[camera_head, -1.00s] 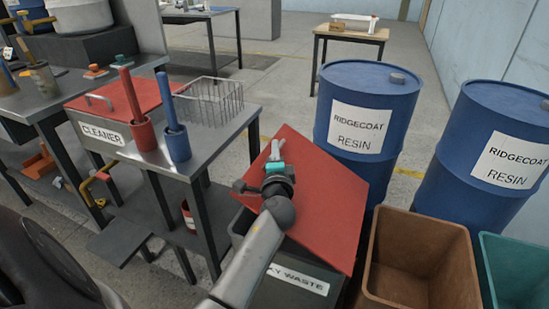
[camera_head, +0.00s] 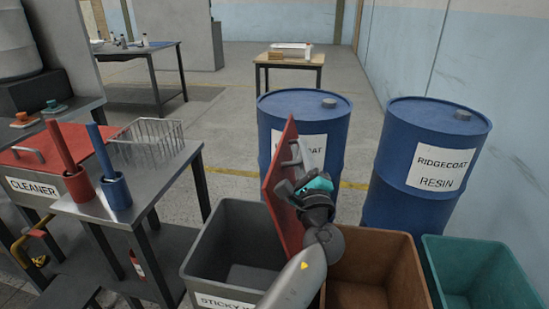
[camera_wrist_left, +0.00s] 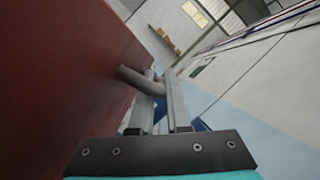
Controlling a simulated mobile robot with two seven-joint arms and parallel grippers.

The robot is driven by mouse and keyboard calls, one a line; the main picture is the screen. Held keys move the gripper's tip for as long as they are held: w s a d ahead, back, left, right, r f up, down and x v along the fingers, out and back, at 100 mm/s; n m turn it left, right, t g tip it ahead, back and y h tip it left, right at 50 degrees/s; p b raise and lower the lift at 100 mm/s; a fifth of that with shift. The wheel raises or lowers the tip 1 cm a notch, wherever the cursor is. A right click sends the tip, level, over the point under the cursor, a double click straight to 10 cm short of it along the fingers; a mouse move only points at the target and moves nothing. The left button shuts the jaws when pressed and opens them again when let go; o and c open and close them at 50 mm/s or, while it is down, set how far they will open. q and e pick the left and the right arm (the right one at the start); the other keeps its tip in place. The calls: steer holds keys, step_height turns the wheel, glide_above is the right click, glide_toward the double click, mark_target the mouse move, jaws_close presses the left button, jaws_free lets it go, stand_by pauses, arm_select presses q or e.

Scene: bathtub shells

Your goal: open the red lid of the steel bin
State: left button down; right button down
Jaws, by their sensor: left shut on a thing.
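The grey steel bin (camera_head: 190,268), labelled "STICKY W…", stands at lower centre in the head view, with its dark inside showing. Its red lid (camera_head: 279,183) stands steeply upright at the bin's right side. My left gripper (camera_head: 299,166) is on the right of the lid, shut on the lid's grey handle (camera_head: 297,148). In the left wrist view, the fingers (camera_wrist_left: 158,98) close around the bar handle (camera_wrist_left: 138,80), with the red lid face (camera_wrist_left: 60,80) filling the left. My forearm hides the bin's front right corner. My right gripper is not in view.
A brown bin (camera_head: 404,255) and a green bin (camera_head: 470,245) stand to the right. Two blue resin drums (camera_head: 308,108) (camera_head: 425,125) stand behind. A steel table (camera_head: 168,180) with a red-lidded cleaner box (camera_head: 35,190) is on the left.

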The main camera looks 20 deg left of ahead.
arm_select(q)
steer(key=shift+w+d+r+m+t, duration=0.15)
steer(key=shift+d+m, duration=0.1)
steer(key=shift+d, duration=0.3)
steer(key=shift+w+d+r+m+t, duration=0.1)
steer(key=shift+d+m+t, duration=0.1)
steer(key=shift+d, duration=0.3)
steer(key=shift+w+d+r+m+t, duration=0.15)
steer(key=shift+d+m, duration=0.1)
steer(key=shift+d, duration=0.3)
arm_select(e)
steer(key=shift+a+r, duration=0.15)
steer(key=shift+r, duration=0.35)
arm_select(q)
steer(key=c, duration=1.2)
jaws_free()
steer(key=shift+f+h, duration=0.1)
steer(key=shift+h, duration=0.2)
steer(key=shift+o, duration=0.2)
steer(key=shift+f, duration=0.1)
